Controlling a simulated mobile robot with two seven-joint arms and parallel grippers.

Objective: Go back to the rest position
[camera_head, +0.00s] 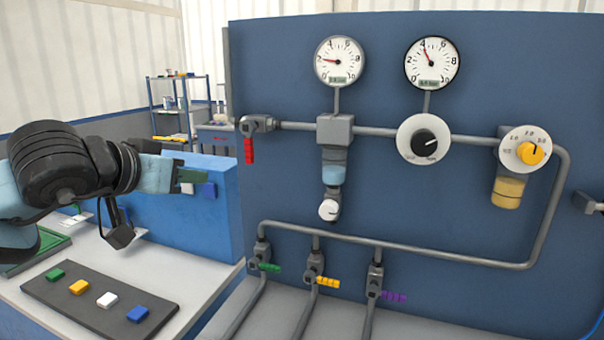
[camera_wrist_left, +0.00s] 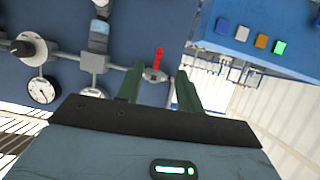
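My left gripper (camera_head: 190,182) reaches in from the left, in front of the blue box (camera_head: 165,222). In the left wrist view its two green fingers (camera_wrist_left: 160,88) are apart with nothing held between them. The red-handled valve (camera_head: 249,150) on the panel is to the right of the gripper in the head view, with its handle hanging down. It also shows beyond the fingers in the wrist view (camera_wrist_left: 158,60), apart from them. My right gripper is not seen.
The blue panel (camera_head: 470,215) carries gauges, dials, pipes and green, yellow and purple valve handles. A dark strip (camera_head: 66,296) with coloured blocks lies on the table below my left arm. The box's coloured buttons show in the wrist view, the green one (camera_wrist_left: 280,47) bright.

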